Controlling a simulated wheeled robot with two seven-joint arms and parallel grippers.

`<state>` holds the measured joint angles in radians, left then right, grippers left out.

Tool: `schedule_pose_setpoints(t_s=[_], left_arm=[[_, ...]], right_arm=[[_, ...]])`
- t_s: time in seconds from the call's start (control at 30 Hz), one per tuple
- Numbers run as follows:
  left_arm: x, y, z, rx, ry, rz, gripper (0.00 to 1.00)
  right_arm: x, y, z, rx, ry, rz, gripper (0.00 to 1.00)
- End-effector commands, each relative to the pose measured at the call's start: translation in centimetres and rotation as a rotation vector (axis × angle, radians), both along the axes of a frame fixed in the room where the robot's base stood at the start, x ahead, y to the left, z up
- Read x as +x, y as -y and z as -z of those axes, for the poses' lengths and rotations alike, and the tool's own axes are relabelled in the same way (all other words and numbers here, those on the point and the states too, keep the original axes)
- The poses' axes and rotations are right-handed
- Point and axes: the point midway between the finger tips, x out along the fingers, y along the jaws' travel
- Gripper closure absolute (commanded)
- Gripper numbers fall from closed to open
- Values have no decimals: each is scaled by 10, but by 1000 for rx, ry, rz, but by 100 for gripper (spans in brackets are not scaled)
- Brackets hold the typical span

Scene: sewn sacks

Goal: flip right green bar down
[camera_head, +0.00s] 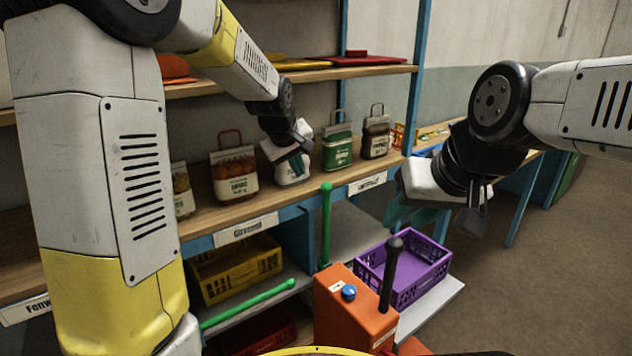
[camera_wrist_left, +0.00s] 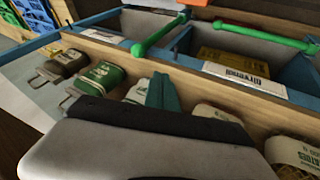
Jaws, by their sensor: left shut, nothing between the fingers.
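The right green bar (camera_head: 326,226) stands upright at the divider between the lower compartments in the head view. It also shows in the left wrist view (camera_wrist_left: 160,35). A second green bar (camera_head: 248,304) lies slanting, nearly level, across the front of the left compartment, and shows in the left wrist view (camera_wrist_left: 262,36). My left gripper (camera_head: 303,165) is shut and empty above the middle shelf, in front of the sacks, up and left of the right bar. Its teal fingers show in the left wrist view (camera_wrist_left: 162,92). My right gripper (camera_head: 402,218) hangs to the right of the bar; its finger gap is unclear.
Several sacks, including a green one (camera_head: 337,152) and a dark one (camera_head: 376,137), stand on the wooden shelf (camera_head: 330,178). Below are a yellow crate (camera_head: 240,268) and a purple crate (camera_head: 428,265). An orange box with a black lever (camera_head: 345,310) stands in front. Open floor lies right.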

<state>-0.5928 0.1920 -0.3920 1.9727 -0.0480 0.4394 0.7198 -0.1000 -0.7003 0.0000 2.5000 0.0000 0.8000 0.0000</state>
Motion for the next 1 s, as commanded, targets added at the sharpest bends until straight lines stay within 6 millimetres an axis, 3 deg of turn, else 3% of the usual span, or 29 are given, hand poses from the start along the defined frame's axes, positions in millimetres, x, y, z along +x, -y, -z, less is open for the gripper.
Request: schedule_pose_setpoints(t_s=[0.37,0.57,0.87,1.0], left_arm=[[2,0,4,0,-1,0,100],[18,4,30,3,-4,-2,100],[52,15,83,1,-4,-2,100],[64,34,88,2,0,5,100]], right_arm=[[0,0,0,0,0,0,64],[0,0,0,0,0,0,64],[0,0,0,0,0,0,64],[0,0,0,0,0,0,64]])
